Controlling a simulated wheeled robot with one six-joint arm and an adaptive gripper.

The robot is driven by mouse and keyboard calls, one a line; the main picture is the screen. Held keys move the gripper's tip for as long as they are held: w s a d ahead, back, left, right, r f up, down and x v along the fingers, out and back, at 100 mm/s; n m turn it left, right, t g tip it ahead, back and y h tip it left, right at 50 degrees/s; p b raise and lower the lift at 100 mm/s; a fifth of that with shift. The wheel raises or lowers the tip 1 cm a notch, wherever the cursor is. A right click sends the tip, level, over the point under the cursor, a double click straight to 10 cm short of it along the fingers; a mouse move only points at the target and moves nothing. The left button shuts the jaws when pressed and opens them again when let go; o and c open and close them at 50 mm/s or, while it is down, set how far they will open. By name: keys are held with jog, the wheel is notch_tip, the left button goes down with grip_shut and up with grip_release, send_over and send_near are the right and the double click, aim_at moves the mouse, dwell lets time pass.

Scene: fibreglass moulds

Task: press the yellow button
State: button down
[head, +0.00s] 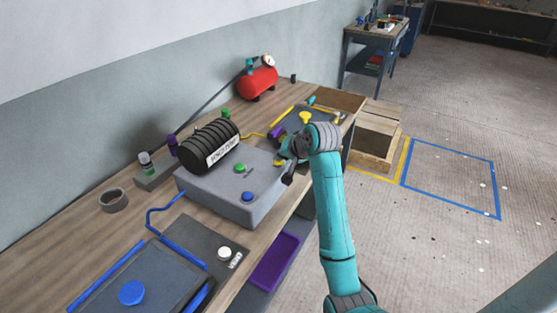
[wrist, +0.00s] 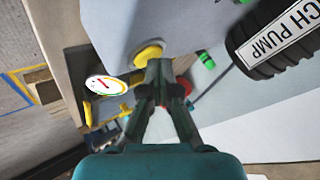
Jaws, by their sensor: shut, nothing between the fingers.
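The yellow button (head: 278,163) sits on the top of the grey pump box (head: 208,192), near its right end. Part of it shows just left of my gripper in the head view. In the wrist view the yellow button (wrist: 148,52) is a round yellow cap on the box, just beyond my fingertips and partly covered by them. My gripper (head: 288,178) is shut and empty, pointing at the box by the button. In the wrist view the tips of my gripper (wrist: 160,66) overlap the button's lower edge; I cannot tell whether they touch it.
A green button (head: 240,168) and a blue button (head: 248,197) are on the same box. The black bench pump (head: 207,147) stands on it. A red tank (head: 258,82) is farther back. A white button (head: 224,253) is nearer on the bench. Floor to the right is open.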

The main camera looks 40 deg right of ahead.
aim_at(280, 163)
jog(key=shift+r, duration=0.45)
jog(key=shift+r, duration=2.95)
jog(key=shift+s, duration=0.1)
